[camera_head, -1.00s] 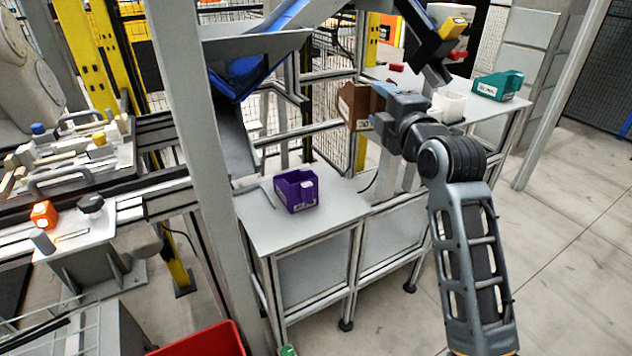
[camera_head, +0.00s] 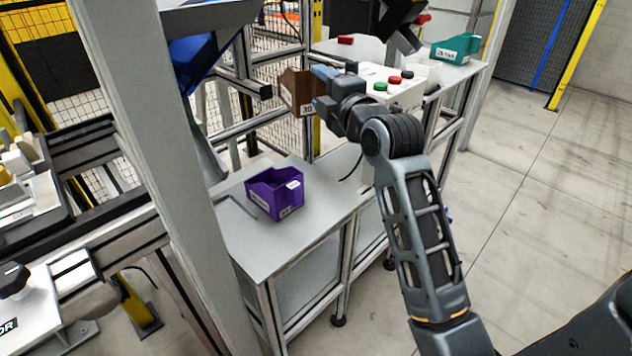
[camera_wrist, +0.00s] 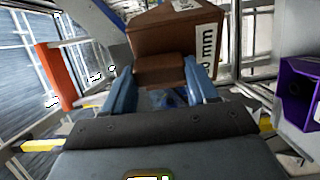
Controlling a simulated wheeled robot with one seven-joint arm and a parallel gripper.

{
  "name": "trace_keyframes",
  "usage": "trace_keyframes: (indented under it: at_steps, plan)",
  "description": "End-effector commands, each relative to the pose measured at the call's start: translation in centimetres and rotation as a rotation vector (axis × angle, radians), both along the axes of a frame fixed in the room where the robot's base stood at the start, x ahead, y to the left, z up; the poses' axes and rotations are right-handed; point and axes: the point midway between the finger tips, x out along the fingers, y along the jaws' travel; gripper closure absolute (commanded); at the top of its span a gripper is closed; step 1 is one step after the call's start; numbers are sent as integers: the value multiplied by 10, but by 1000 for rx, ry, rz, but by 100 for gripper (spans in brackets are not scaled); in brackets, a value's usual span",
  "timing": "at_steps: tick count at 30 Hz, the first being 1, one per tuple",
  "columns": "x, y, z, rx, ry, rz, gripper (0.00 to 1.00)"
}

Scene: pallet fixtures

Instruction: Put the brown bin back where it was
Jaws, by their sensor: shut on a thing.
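The brown bin (camera_head: 298,91) is held up at the end of my arm, above and behind the grey table. My gripper (camera_head: 322,88) is shut on it. In the wrist view the brown bin (camera_wrist: 176,36) fills the top middle, with a white label on its right side. The two blue fingers of my gripper (camera_wrist: 163,88) close on a brown tab at the near side of the bin. The bin's inside is hidden in the wrist view.
A purple bin (camera_head: 275,194) stands on the grey table (camera_head: 300,240), with free surface around it. It also shows in the wrist view (camera_wrist: 298,88). A teal bin (camera_head: 455,48) and a white box with buttons (camera_head: 405,92) are farther back. A grey post (camera_head: 150,150) rises at left.

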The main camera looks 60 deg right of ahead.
Motion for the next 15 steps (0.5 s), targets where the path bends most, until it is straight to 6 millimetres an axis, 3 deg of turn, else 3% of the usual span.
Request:
trace_keyframes:
  at_steps: [1,15]
  plan:
    - [0,0,-16,4,4,0,83]
    - [0,0,-131,3,1,-1,83]
